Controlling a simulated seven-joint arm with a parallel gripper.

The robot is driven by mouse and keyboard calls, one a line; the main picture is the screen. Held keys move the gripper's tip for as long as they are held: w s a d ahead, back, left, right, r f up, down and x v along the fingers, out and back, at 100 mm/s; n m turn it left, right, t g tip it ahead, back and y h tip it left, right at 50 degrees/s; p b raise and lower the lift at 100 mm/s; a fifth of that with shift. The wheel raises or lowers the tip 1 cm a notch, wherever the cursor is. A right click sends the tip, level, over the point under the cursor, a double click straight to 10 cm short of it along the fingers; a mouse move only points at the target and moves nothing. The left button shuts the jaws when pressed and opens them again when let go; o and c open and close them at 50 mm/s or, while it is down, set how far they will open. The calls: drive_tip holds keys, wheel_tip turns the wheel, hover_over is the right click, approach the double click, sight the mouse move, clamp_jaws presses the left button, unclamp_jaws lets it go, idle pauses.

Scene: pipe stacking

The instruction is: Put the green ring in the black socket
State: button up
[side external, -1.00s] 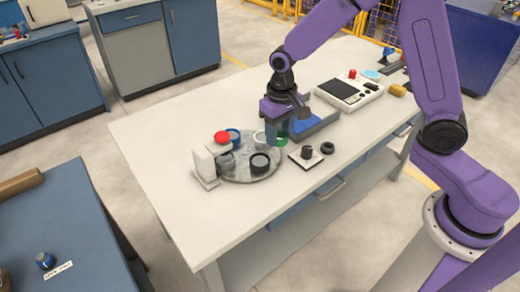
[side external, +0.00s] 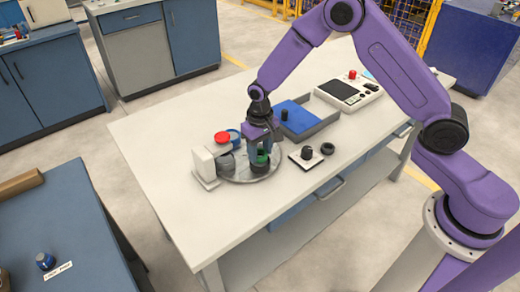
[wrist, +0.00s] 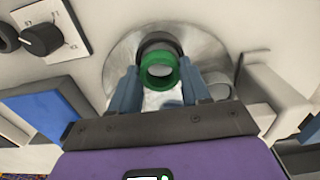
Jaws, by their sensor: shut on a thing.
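The green ring (wrist: 158,70) is between the two blue fingers of my gripper (wrist: 171,92) in the wrist view. In the side external view the green ring (side external: 262,157) is held upright over the black socket (side external: 260,168) on the round grey plate. The socket's dark rim (wrist: 158,42) shows just beyond the ring in the wrist view. My gripper (side external: 262,150) is shut on the ring. Whether the ring touches the socket or is partly inside it, I cannot tell.
A knob on a white plate (side external: 306,155) and a black ring (side external: 327,148) lie to the right. A blue tray (side external: 297,117) is behind.

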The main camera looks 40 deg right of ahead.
drive_tip(key=shift+f, duration=0.6)
drive_tip(key=o, duration=1.1)
wheel_tip(320, 180, up, 13)
drive_tip(key=shift+r, duration=0.15)
drive_tip(key=shift+s, duration=0.1)
drive_tip(key=s+d+r+n, duration=0.2)
drive_tip(key=s+n, duration=0.2)
drive_tip(key=s, duration=0.7)
drive_tip(key=s+d+r+n, duration=0.2)
drive_tip(key=s+d+n, duration=0.1)
drive_tip(key=s, duration=0.8)
drive_tip(key=s+d+r+n, duration=0.2)
drive_tip(key=s+n, duration=0.3)
drive_tip(key=s, duration=0.6)
drive_tip(key=shift+d+n, duration=0.3)
